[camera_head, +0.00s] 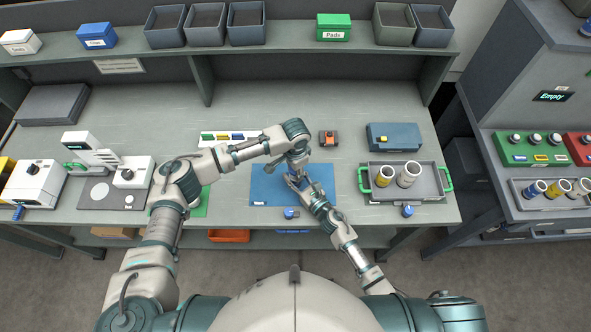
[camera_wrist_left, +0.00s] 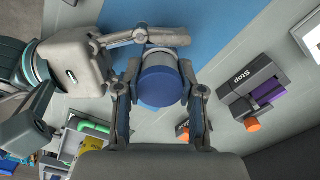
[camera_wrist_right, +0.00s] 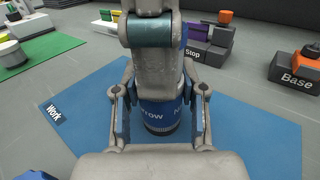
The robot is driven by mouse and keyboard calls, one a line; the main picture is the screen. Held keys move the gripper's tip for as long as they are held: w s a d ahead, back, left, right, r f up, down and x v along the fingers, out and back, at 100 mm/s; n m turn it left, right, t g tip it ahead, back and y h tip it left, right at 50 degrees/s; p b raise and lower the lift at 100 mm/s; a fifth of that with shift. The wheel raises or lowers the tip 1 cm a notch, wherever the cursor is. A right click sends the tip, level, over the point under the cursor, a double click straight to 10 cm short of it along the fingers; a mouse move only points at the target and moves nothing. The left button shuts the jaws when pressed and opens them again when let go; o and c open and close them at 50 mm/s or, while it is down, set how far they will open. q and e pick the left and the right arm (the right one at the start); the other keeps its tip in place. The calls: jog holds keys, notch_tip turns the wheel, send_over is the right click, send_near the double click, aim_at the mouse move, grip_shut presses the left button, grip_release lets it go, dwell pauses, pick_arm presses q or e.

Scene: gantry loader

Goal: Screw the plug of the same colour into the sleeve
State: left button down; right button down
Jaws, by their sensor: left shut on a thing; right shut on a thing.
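A blue sleeve-like part marked "Narrow" (camera_wrist_right: 158,115) stands upright over the blue work mat (camera_head: 262,190), its dark lower end close to the mat. My right gripper (camera_wrist_right: 160,108) is shut on its side. My left gripper (camera_wrist_left: 160,95) is shut from above on a blue round piece (camera_wrist_left: 160,87) at the top of the same stack. I cannot tell where plug and sleeve meet, or how deep the plug sits. A small blue piece (camera_head: 290,212) lies near the mat's front edge. Another blue piece (camera_head: 407,210) is in front of the grey tray.
The grey tray (camera_head: 438,180) with green handles holds a yellow sleeve (camera_head: 384,176) and a pale sleeve (camera_head: 408,174). A block with an orange button (camera_head: 328,137) and a blue-grey box (camera_head: 393,137) stand behind. White machines (camera_head: 32,185) stand at left.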

pick_arm(q)
jog(key=shift+a+m, duration=0.1)
jog(key=shift+m, duration=0.3)
jog(key=c, duration=0.7)
grip_release()
jog(key=shift+r, duration=2.25)
jog(key=shift+c, duration=0.2)
